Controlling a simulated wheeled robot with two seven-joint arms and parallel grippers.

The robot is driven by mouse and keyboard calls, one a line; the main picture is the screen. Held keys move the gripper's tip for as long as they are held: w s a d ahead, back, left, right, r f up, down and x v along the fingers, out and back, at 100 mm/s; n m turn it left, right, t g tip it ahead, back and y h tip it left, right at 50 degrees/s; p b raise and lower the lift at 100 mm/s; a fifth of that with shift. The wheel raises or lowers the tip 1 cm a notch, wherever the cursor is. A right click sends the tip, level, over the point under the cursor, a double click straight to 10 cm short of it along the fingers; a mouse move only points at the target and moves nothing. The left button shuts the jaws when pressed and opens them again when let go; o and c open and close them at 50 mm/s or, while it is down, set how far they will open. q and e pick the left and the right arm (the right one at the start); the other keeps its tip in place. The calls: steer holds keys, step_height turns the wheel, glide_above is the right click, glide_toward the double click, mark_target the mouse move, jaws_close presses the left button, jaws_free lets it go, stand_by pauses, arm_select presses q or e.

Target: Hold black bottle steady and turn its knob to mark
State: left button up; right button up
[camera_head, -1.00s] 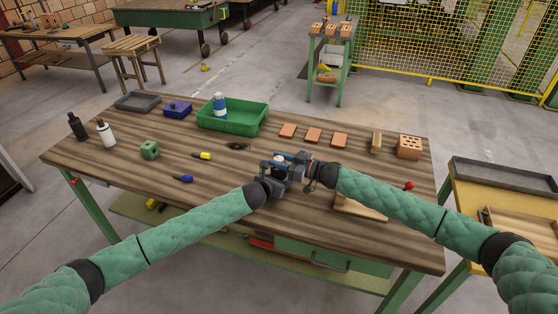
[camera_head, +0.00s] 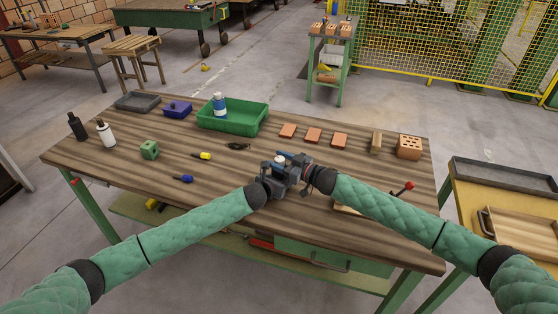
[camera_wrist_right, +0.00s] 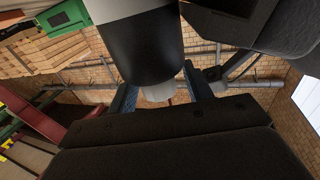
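My left gripper (camera_head: 274,176) is at the middle of the workbench, around a dark body with a pale round top (camera_head: 279,159); it looks shut on it. In the right wrist view this body is the black bottle (camera_wrist_right: 142,48), a wide black cylinder with a small pale knob (camera_wrist_right: 157,92) at its end. My right gripper (camera_head: 291,163) meets it from the right. Its blue fingertips, also in the right wrist view (camera_wrist_right: 158,93), lie on either side of the knob. Whether they press on it, I cannot tell. The mark is not visible.
Another black bottle (camera_head: 77,126) and a white bottle (camera_head: 106,133) stand at the bench's left. A green tray (camera_head: 250,122) lies behind my grippers, with flat bricks (camera_head: 313,136) to its right. A red-tipped lever (camera_head: 407,187) stands near my right forearm.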

arm_select(q)
steer(key=shift+a, duration=0.1)
arm_select(e)
steer(key=shift+d, duration=0.15)
arm_select(q)
steer(key=shift+w, duration=0.1)
arm_select(e)
steer(key=shift+s+d, duration=0.2)
steer(key=shift+d, duration=0.05)
steer(key=v, duration=1.1)
steer(key=shift+d+f, duration=0.1)
arm_select(q)
steer(key=o, duration=1.2)
steer(key=shift+o, duration=0.2)
